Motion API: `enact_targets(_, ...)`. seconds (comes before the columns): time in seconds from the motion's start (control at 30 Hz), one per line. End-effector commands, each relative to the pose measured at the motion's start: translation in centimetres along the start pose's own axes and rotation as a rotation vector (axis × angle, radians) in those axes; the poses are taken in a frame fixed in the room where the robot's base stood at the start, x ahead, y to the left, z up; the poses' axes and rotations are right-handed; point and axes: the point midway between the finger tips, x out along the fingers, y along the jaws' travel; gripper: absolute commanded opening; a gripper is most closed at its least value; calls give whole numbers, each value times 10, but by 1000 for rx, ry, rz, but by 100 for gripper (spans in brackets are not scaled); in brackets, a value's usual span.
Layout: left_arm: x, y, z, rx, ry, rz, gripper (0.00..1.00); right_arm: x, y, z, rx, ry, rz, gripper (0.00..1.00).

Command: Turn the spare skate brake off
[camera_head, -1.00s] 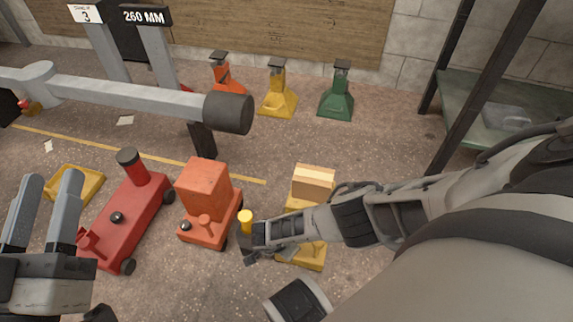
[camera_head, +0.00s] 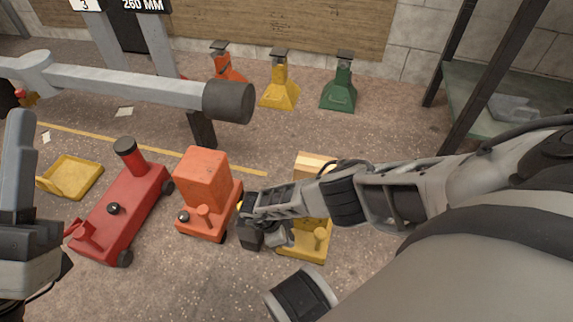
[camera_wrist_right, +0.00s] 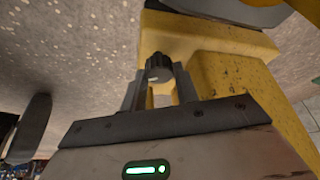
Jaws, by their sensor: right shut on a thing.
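The yellow skate (camera_head: 308,242) stands on the floor right of the orange skate, partly hidden by my right forearm. A pale wooden block (camera_head: 314,166) sits at its far end. My right gripper (camera_head: 250,236) is at its left side. In the right wrist view, the fingers of this gripper (camera_wrist_right: 158,85) are shut on a dark round knob (camera_wrist_right: 158,68), in front of the yellow body (camera_wrist_right: 205,45). The knob cannot be made out in the head view. My left gripper (camera_head: 15,165) is at the left edge, with one finger plainly visible and its opening unclear.
An orange skate (camera_head: 203,185) and a longer red skate (camera_head: 125,215) stand to the left. A flat yellow tray (camera_head: 72,178) lies beyond. A grey beam (camera_head: 120,88) crosses above. Orange, yellow (camera_head: 280,93) and green (camera_head: 340,93) stands are at the back. A green-topped shelf (camera_head: 470,100) is right.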

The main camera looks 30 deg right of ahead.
Motion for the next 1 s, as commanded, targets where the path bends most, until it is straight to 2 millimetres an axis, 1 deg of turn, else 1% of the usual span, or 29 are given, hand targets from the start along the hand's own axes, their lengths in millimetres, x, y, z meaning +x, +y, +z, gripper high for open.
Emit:
enact_targets(0.5, 0, 0, -2, 9, 10, 3, 39, 0, -1, 0, 20, 0, 6, 7)
enact_targets(0.53, 0, 0, -2, 9, 10, 3, 39, 0, -1, 0, 19, 0, 6, 33)
enact_targets(0.57, 0, 0, -2, 9, 10, 3, 39, 0, -1, 0, 19, 0, 6, 41)
enact_targets(0.6, 0, 0, -2, 9, 10, 3, 39, 0, -1, 0, 19, 0, 6, 52)
enact_targets(0.87, 1, 0, -2, 9, 9, 4, 39, 0, -1, 0, 18, 0, 6, 52)
enact_targets(0.97, 2, 0, -3, -2, 2, 4, 39, -5, -1, -1, 18, -1, 6, 52)
enact_targets(1.0, 2, -2, 0, -22, -23, -3, 39, -9, -1, -1, 18, -1, 6, 52)
